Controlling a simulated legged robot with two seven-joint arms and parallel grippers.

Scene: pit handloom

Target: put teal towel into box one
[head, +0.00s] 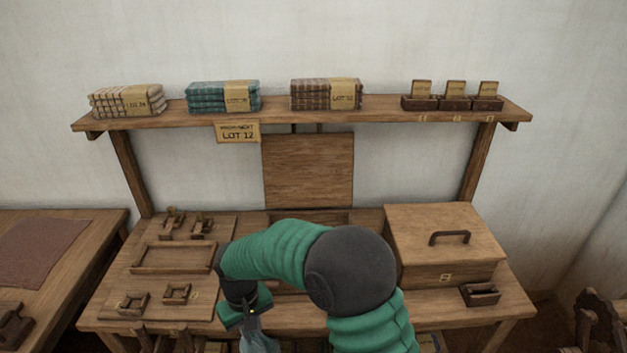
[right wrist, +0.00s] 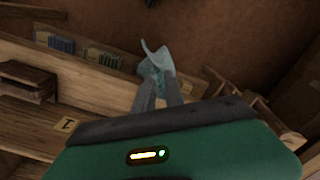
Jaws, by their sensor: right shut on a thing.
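My right arm reaches in from the bottom of the head view, and its gripper (head: 248,322) points down in front of the bench. It is shut on a pale teal towel (head: 260,343), which hangs below it. In the right wrist view, the fingers (right wrist: 158,90) pinch the bunched towel (right wrist: 154,58). A box with its lid raised (head: 308,170) stands at the bench's middle; my arm hides most of its body. A label reading 1 (right wrist: 67,124) shows on wood in the right wrist view. My left gripper is not in view.
A closed box (head: 440,272) labelled 2 stands on the bench (head: 470,302) at right, with a small wooden tray (head: 480,294) before it. Small wooden pieces and an empty tray (head: 172,258) lie at left. Folded cloth stacks, one teal (head: 205,97), sit on the shelf (head: 280,115).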

